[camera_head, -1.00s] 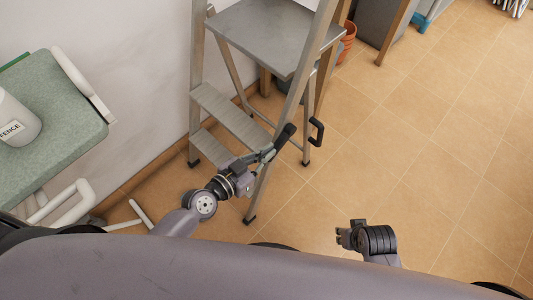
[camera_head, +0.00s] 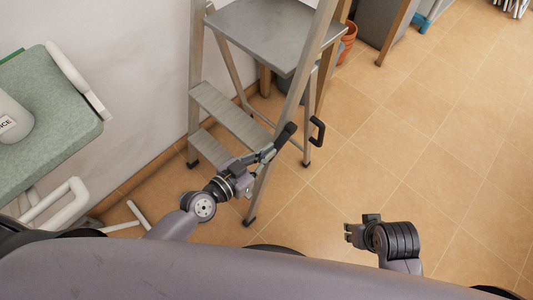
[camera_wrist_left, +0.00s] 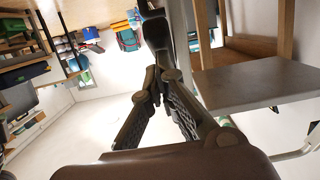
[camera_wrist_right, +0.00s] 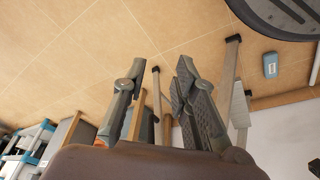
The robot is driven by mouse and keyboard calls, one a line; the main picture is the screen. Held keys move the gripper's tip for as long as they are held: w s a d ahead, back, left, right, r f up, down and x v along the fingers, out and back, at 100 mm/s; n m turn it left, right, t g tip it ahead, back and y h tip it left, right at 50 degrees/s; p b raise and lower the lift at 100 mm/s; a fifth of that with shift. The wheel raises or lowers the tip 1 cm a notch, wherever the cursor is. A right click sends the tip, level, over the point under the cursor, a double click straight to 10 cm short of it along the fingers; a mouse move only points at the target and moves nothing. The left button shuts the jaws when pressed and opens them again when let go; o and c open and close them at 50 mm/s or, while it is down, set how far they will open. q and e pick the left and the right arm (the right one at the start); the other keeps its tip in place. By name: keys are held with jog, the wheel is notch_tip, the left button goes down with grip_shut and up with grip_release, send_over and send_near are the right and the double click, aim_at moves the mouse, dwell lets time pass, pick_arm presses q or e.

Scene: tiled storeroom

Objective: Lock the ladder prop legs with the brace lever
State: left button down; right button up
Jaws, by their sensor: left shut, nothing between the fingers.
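The metal stepladder (camera_head: 237,120) stands open on the tiled floor. A black-handled lever (camera_head: 286,136) is at its near side rail, tilted up to the right. My left gripper (camera_head: 266,154) is at the lower end of this handle; its fingertips are shut with nothing between them. In the left wrist view, the black handle (camera_wrist_left: 157,32) extends beyond the fingertips (camera_wrist_left: 155,80); contact is unclear. A black C-shaped handle (camera_head: 317,131) is by the rear prop leg (camera_head: 308,152). My right gripper (camera_head: 352,232) is open and empty, low and well right of the ladder.
A green-topped stool or chair (camera_head: 60,110) with a white container (camera_head: 12,122) is at the left by the wall. Terracotta pots (camera_head: 348,38) and a grey bin (camera_head: 375,22) stand behind the ladder.

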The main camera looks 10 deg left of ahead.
pick_arm(q)
jog(key=shift+f+b, duration=0.15)
jog(key=shift+b, duration=0.7)
pick_arm(e)
jog(key=v, duration=0.5)
jog(key=shift+w, duration=0.1)
jog(key=shift+d, duration=0.1)
pick_arm(q)
jog(key=shift+f+t+b, duration=0.1)
jog(key=shift+t+b, duration=0.2)
jog(key=shift+b, duration=0.15)
pick_arm(e)
jog(key=shift+f, duration=0.25)
